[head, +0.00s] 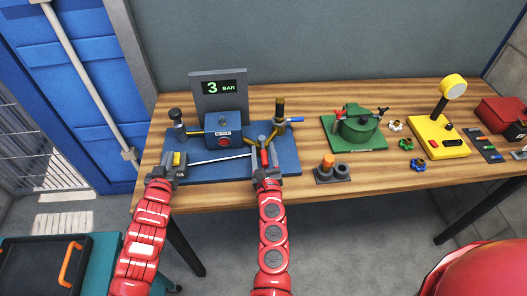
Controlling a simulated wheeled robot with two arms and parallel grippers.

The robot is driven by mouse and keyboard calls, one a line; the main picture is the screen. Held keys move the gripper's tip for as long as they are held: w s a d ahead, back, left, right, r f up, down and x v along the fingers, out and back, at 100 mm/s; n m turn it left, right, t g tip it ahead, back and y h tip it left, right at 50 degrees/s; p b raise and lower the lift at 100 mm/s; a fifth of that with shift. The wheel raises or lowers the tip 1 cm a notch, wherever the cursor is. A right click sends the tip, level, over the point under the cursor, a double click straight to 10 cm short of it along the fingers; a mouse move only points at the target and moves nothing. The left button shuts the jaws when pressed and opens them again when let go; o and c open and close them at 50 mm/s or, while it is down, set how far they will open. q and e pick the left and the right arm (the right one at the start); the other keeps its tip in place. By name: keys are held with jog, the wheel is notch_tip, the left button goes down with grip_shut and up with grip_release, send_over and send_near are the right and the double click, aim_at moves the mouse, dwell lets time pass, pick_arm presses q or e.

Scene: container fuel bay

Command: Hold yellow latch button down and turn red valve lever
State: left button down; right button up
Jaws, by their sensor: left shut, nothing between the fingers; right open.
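A blue base plate (218,171) on the wooden bench carries a blue box, pipes and fittings. The yellow latch button (177,157) is at the plate's left front, on a small dark block. My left gripper (164,172) is shut and empty, just in front and left of the button; I cannot tell whether it touches. The red valve lever (264,158) stands at the plate's right front. My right gripper (266,171) is open at the lever's lower end, which the gripper partly hides. I cannot tell whether its fingers touch the lever.
A display (220,88) reading 3 BAR stands behind the box.

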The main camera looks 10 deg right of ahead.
grip_shut()
dwell(1.4)
